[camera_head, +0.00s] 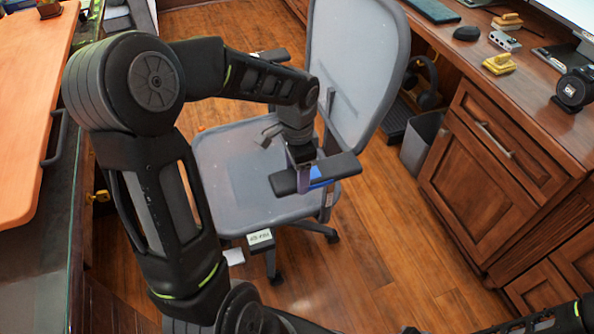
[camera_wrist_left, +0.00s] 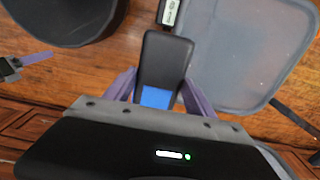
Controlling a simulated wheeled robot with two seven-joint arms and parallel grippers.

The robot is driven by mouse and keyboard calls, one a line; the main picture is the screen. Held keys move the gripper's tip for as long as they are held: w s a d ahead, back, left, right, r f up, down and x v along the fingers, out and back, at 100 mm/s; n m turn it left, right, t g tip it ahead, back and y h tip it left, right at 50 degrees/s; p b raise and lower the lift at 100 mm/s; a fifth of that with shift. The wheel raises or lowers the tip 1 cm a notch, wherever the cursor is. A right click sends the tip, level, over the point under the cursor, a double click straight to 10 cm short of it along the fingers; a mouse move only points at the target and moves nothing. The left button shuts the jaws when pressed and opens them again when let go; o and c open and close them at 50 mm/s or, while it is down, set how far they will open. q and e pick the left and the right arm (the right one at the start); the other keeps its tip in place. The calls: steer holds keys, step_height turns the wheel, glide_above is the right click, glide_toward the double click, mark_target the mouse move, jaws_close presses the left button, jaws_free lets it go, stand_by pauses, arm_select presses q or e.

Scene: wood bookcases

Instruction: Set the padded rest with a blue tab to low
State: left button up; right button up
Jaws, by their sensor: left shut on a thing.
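The grey office chair (camera_head: 240,165) stands on the wood floor. Its near armrest is a dark padded rest (camera_head: 342,166) with a blue tab (camera_head: 317,176). In the left wrist view the dark pad (camera_wrist_left: 166,58) and the blue tab (camera_wrist_left: 156,97) lie between the purple fingers. My left gripper (camera_head: 304,178) is shut on this padded rest, one finger on each side. The pad's post is mostly hidden. A second dark armrest (camera_head: 268,56) is on the chair's far side. A purple finger, apparently of my right gripper (camera_wrist_left: 36,59), shows at the left wrist view's left edge.
A wooden desk with drawers (camera_head: 490,150) stands at right, with a grey bin (camera_head: 420,140) beside it. An orange-topped counter (camera_head: 30,100) is at left. A small labelled block (camera_head: 260,238) is by the chair's front.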

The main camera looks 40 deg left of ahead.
arm_select(q)
jaws_close()
step_height(320, 180, down, 6)
steer(key=b, duration=0.3)
steer(key=shift+f, duration=0.2)
steer(key=shift+s, duration=0.1)
steer(key=o, duration=1.6)
jaws_free()
steer(key=shift+r, duration=0.1)
step_height(320, 180, up, 8)
steer(key=shift+f+p, duration=0.2)
steer(key=shift+p, duration=0.4)
